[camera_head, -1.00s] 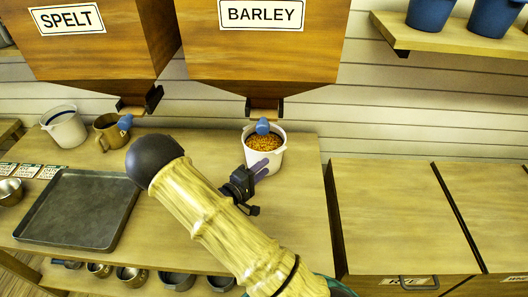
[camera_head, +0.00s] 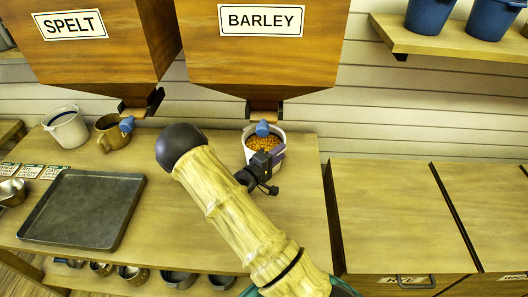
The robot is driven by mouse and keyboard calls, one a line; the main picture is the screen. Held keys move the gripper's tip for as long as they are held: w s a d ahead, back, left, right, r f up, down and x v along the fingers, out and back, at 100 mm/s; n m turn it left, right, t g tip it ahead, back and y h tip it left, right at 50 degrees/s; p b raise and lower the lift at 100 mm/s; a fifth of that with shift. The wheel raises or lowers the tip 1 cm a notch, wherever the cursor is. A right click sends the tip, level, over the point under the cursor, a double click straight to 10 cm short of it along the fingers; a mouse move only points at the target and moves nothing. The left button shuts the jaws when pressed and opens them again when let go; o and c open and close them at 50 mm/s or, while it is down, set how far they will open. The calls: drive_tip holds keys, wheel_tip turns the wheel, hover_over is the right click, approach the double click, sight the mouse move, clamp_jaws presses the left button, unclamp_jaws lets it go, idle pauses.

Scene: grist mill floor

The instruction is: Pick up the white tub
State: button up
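A white tub (camera_head: 251,154) filled with orange-brown grain stands on the bench under the spout of the BARLEY bin (camera_head: 264,65). A purple finger shows against the tub's right side. The other finger is not clear, and I cannot tell whether the gripper touches the tub or how far it is open.
The spout's blue knob (camera_head: 262,129) hangs just above the grain. A brass jug (camera_head: 112,133) stands beside the left tub. A dark metal tray (camera_head: 83,210) lies on the left of the bench. Lidded bins (camera_head: 390,215) stand to the right.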

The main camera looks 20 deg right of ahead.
drive_tip(key=shift+w+d, duration=0.25)
drive_tip(key=shift+d, duration=0.35)
drive_tip(key=shift+c, duration=0.2)
clamp_jaws()
drive_tip(key=shift+s+a+f, duration=0.1)
drive_tip(key=shift+f, duration=0.1)
idle(0.8)
drive_tip(key=shift+r, duration=0.1)
